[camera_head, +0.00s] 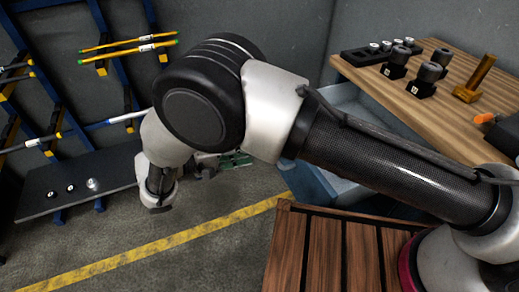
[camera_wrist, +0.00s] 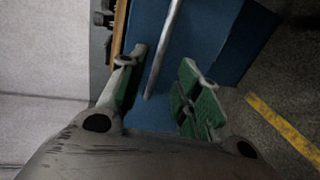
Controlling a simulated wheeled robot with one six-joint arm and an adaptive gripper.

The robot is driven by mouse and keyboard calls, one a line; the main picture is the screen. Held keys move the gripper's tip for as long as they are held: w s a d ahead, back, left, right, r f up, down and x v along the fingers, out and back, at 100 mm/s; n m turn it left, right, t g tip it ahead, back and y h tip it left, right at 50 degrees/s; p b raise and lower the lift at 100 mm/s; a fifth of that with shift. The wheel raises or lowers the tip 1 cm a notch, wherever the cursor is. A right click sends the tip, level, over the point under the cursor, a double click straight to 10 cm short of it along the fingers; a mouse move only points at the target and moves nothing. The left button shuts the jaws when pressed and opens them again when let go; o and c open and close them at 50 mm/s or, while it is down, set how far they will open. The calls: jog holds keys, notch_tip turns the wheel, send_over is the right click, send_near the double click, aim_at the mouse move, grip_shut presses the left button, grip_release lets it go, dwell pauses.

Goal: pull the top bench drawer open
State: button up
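The wooden-topped bench (camera_head: 440,100) stands at the right in the head view, with blue-grey drawer surfaces (camera_head: 312,185) below its top. My arm hides much of them. In the wrist view a blue front (camera_wrist: 215,35) fills the upper middle, with a straight grey bar handle (camera_wrist: 166,45) across it, near the bench's wooden edge (camera_wrist: 119,38). My gripper (camera_wrist: 160,82) is open, its green-padded fingers on either side of the bar's near end. No contact between fingers and bar is clear. In the head view my gripper (camera_head: 232,163) is partly hidden behind my arm.
Black holders (camera_head: 395,65) and a brass-coloured piece (camera_head: 474,80) stand on the bench top. A wall rack with rods (camera_head: 128,45) and a dark shelf (camera_head: 75,185) is at the left. Floor with a yellow line (camera_head: 170,240) lies open between rack and bench.

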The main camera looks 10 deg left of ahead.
jog(key=shift+v, duration=1.6)
